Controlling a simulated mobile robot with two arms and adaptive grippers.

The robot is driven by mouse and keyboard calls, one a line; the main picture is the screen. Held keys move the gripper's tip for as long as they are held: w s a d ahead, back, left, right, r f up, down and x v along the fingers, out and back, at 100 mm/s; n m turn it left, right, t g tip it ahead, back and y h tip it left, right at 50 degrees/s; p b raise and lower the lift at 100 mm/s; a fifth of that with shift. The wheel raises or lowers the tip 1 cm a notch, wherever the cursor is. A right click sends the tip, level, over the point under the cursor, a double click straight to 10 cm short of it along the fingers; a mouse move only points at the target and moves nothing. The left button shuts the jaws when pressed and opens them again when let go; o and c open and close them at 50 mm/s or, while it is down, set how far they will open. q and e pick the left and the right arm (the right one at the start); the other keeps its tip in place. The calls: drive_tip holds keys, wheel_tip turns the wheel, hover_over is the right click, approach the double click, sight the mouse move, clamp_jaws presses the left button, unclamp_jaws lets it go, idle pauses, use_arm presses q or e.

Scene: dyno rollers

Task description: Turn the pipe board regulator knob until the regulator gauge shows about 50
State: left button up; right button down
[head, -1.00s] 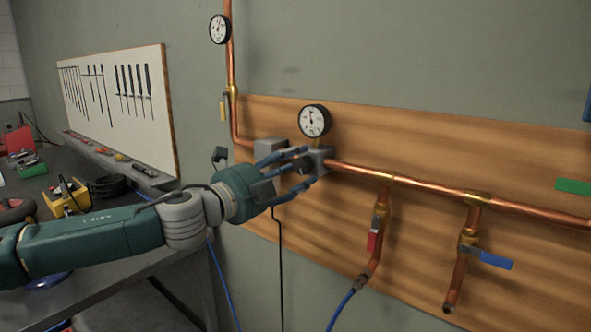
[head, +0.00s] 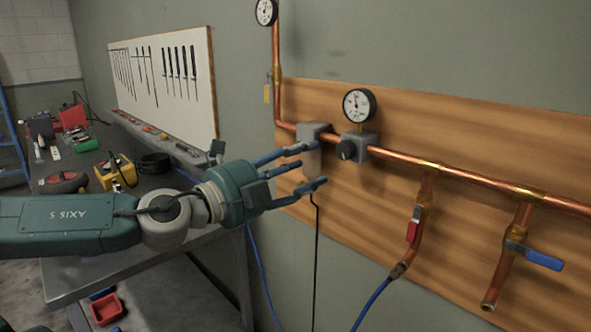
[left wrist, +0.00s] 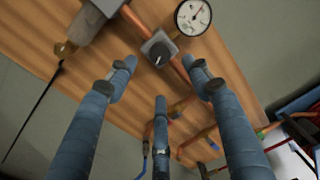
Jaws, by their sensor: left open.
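The regulator is a grey block (head: 366,139) on the copper pipe of the wooden board. Its black knob (head: 346,150) faces out and is in plain view; in the left wrist view the knob (left wrist: 157,52) shows a pale mark. The round white regulator gauge (head: 359,105) stands just above; it also shows in the left wrist view (left wrist: 193,17). Its needle points roughly upward in the head view, but the numbers are too small to read. My left gripper (head: 314,166) is open and empty, its blue fingers apart from the knob, to its left. My right gripper is out of view.
A grey box (head: 314,135) sits on the pipe left of the regulator. A red-handled valve (head: 414,226) and a blue-handled valve (head: 533,254) hang from the pipe at right. A cluttered workbench (head: 165,182) stands at left. A second gauge (head: 266,12) is higher up.

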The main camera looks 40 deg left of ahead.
use_arm(q)
drive_tip(key=shift+s+a, duration=0.1)
drive_tip(key=shift+s, duration=0.95)
idle(0.7)
